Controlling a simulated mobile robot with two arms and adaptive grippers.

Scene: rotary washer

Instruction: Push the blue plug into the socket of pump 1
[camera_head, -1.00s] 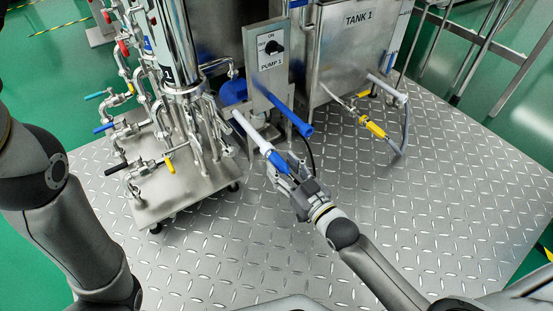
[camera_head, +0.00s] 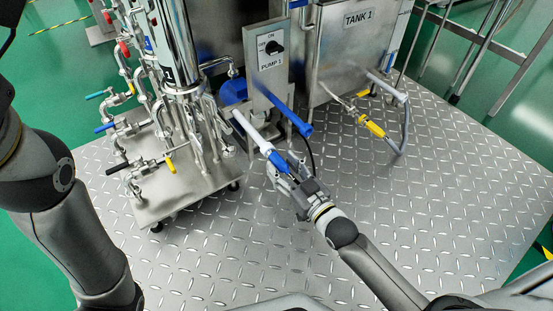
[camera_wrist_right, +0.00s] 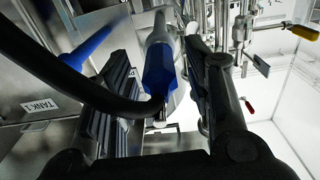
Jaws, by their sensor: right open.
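The blue plug (camera_head: 279,162) lies in line with a white cylinder (camera_head: 250,130) in front of pump 1. Its blue part meets the white part; I cannot tell how deep it sits. My right gripper (camera_head: 288,176) is at the plug's near end. In the right wrist view the plug (camera_wrist_right: 158,72) shows between the spread, open fingers (camera_wrist_right: 163,85), with a gap to the left finger; contact on the right side is unclear. The pump 1 panel (camera_head: 270,58) stands behind. My left gripper is out of view; only its arm shows.
A second blue rod (camera_head: 290,115) slants close beside the white cylinder. A dark cable (camera_wrist_right: 75,85) crosses the left finger in the wrist view. A piped rig (camera_head: 180,185) stands left, tank 1 (camera_head: 355,45) behind right with a yellow connector (camera_head: 373,127). The plate floor (camera_head: 420,230) is clear.

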